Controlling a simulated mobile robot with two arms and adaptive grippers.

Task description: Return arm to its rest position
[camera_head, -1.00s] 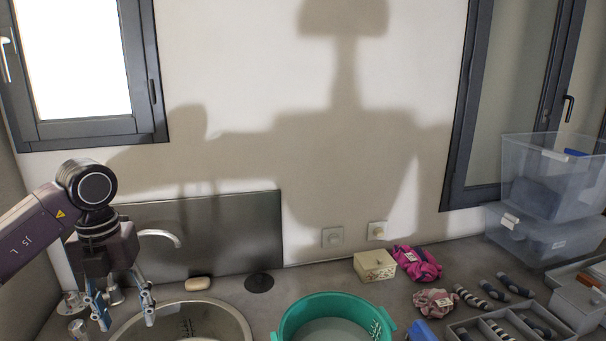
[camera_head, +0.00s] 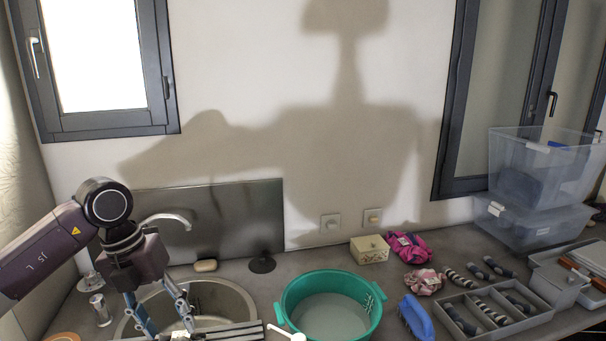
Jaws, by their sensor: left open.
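My left arm comes in from the left in the head view. My left gripper (camera_head: 158,312) is open and points down over the left part of the round metal sink (camera_head: 240,301). Its two blue-grey fingers stand apart, and I see nothing held between them. The sink's front edge is partly covered by the gripper and a dark ribbed strip. My right arm and right gripper are not in view.
A green basin (camera_head: 289,300) of greyish water stands right of the sink. A blue brush (camera_head: 417,317), a cream box (camera_head: 369,249), pink cloths (camera_head: 409,246) and a divided tray (camera_head: 535,316) lie further right. Clear stacked bins (camera_head: 530,222) stand by the window. The faucet (camera_head: 168,217) rises behind the sink.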

